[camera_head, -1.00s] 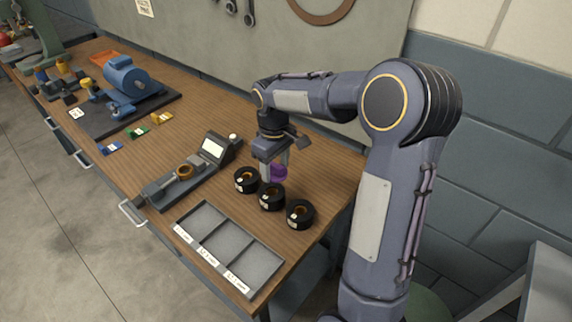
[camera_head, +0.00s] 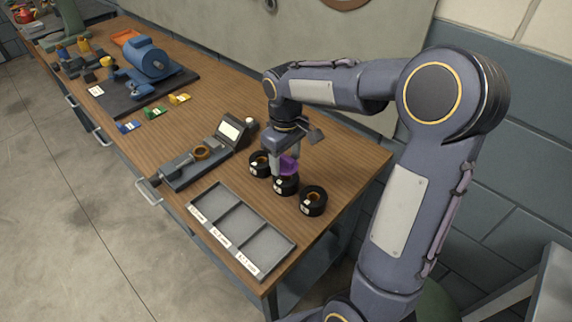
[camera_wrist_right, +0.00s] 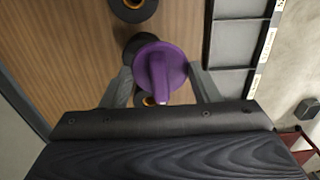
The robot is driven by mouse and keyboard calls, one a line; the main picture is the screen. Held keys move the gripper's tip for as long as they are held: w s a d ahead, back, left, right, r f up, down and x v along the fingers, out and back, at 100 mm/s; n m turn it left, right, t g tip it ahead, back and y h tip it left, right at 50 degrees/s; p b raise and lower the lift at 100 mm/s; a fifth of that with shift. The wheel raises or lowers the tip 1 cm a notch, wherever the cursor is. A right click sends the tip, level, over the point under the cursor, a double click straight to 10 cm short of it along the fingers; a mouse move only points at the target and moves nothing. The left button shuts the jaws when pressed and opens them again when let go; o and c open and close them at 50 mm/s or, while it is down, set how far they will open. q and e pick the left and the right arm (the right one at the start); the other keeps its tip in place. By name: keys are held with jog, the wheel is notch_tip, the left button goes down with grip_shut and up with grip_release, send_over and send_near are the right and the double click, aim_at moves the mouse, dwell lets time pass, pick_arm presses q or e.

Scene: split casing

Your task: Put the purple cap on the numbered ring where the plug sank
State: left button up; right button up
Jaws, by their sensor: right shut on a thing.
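My right gripper (camera_head: 283,166) is shut on the purple cap (camera_head: 289,164). In the right wrist view the cap (camera_wrist_right: 175,62) is a round disc with a raised bar, between the two fingers. Three black rings with brass-coloured centres and white labels stand in a row: a left ring (camera_head: 257,168), a middle ring (camera_head: 286,188) and a right ring (camera_head: 314,205). The cap appears at or just above the middle ring and hides part of it; I cannot tell whether they touch. The label numbers are too small to read. No plug can be made out. My left gripper is not in view.
A grey three-compartment tray (camera_head: 243,207) with labels lies in front of the rings, its compartments empty. A grey device with a screen (camera_head: 230,129) holds a brass ring (camera_head: 202,153). A blue motor (camera_head: 148,59) and small coloured blocks are farther left. The bench edge is near the right ring.

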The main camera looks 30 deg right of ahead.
aim_at(286, 160)
jog(key=shift+w+d+f+p, duration=0.2)
jog(key=shift+w+d+f, duration=0.3)
jog(key=shift+f, duration=0.95)
jog(key=shift+w+d+f+p, duration=0.15)
jog(key=shift+w+d+f, duration=0.15)
jog(key=shift+w+f, duration=0.8)
jog(key=shift+w+d+f+p, duration=0.25)
jog(key=shift+d+f, duration=0.15)
jog(key=shift+f, duration=1.35)
jog(key=shift+f, duration=0.1)
jog(key=o, duration=1)
jog(key=shift+c, duration=0.2)
